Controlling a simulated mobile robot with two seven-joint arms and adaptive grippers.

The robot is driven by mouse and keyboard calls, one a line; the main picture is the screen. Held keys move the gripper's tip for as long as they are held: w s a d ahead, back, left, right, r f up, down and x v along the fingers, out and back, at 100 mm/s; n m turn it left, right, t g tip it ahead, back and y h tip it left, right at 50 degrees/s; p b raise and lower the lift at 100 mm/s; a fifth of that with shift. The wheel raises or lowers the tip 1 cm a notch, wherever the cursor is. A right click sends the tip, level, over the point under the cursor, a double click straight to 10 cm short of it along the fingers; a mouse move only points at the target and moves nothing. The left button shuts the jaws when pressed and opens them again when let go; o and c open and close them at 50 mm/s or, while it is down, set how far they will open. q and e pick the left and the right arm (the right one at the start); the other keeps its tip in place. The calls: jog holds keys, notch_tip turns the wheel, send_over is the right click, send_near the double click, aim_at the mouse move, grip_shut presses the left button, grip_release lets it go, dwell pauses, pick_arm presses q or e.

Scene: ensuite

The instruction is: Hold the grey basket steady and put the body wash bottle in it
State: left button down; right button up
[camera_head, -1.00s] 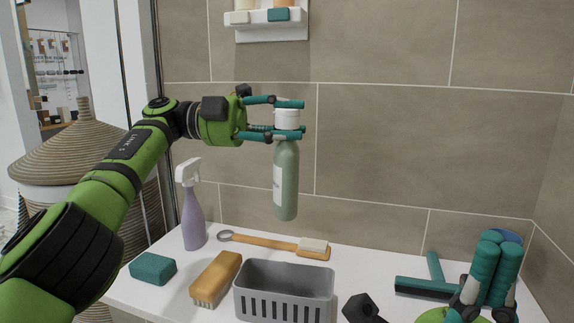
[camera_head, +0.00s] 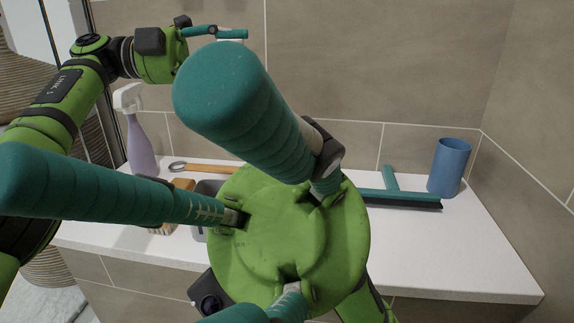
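My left gripper (camera_head: 218,36) is at the upper left, with its fingers closed around the top of the body wash bottle. Only a sliver of the bottle's white cap (camera_head: 231,40) shows; its green body is hidden behind a finger of my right gripper. My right gripper (camera_head: 150,175) is large and close to the camera, its teal fingers spread wide with nothing between them. The grey basket (camera_head: 205,188) stands on the white counter behind the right gripper, which hides nearly all of it. I cannot tell whether the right gripper touches the basket.
On the white counter (camera_head: 450,255) are a lilac spray bottle (camera_head: 139,138) at left, a partly hidden wooden brush (camera_head: 182,184), a long-handled brush (camera_head: 205,168), a teal squeegee (camera_head: 391,181) and a blue cup (camera_head: 449,168). The front right of the counter is clear.

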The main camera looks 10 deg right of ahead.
jog(key=a+f+n+t, duration=0.2)
jog(key=a+f+t, duration=0.4)
jog(key=a+f, duration=0.15)
jog(key=w+a+f+n+t+h, duration=0.1)
jog(key=w+a+f+t, duration=0.2)
jog(key=f+t, duration=0.15)
jog(key=w+a+f+t+h, duration=0.2)
jog(key=w+f+t, duration=0.15)
jog(key=f, duration=0.25)
jog(key=w+d+f+t+h, duration=0.2)
jog(key=w+f+t, duration=0.1)
jog(key=w, duration=0.3)
jog(key=w+d+f+t+h, duration=0.1)
jog(key=w+d+f+t, duration=0.1)
jog(key=w+f+t, duration=0.3)
jog(key=w+d+r+t+h, duration=0.3)
jog(key=w+d+h, duration=0.1)
jog(key=w+d, duration=0.45)
jog(key=w+d+r+t+h, duration=0.2)
jog(key=w+d+r+h, duration=0.15)
jog(key=w+d, duration=0.5)
jog(key=x, duration=1.1)
jog(key=shift+w+d+f, duration=0.1)
jog(key=shift+d+f, duration=0.05)
jog(key=shift+f, duration=0.25)
grip_shut()
